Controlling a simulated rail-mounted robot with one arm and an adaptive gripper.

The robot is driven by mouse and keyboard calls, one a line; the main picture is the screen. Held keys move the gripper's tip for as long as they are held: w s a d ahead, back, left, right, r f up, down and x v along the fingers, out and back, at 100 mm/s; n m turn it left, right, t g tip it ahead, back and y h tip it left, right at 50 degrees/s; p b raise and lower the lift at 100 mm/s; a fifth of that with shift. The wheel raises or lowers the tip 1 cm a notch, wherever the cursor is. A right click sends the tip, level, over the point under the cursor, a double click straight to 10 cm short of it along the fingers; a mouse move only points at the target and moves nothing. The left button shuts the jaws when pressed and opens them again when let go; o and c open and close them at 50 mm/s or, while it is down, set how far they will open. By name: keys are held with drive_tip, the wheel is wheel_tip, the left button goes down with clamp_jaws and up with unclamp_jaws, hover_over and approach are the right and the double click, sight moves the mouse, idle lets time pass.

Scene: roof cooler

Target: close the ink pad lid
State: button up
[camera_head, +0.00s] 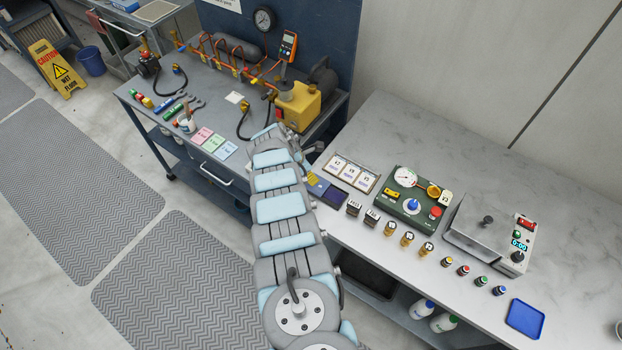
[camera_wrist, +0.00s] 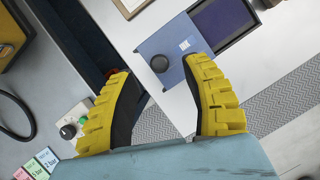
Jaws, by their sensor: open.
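The ink pad is a low blue box with a dark purple pad (camera_wrist: 220,20) showing uncovered in the wrist view. Its blue lid (camera_wrist: 180,40) sits beside the pad, offset toward the left, with a dark round knob (camera_wrist: 160,63) and a small white label on it. In the head view the ink pad (camera_head: 335,195) is on the light bench top, just right of my arm. My arm hides most of the gripper in the head view.
A framed card tray (camera_head: 352,174) and a green gauge box (camera_head: 411,200) stand right of the ink pad. Several stamps line the bench front. A dark gap separates this bench from the left one, which holds a yellow pump (camera_head: 298,107).

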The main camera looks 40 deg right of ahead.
drive_tip(key=shift+b+x, duration=1.4)
drive_tip(key=shift+x, duration=0.2)
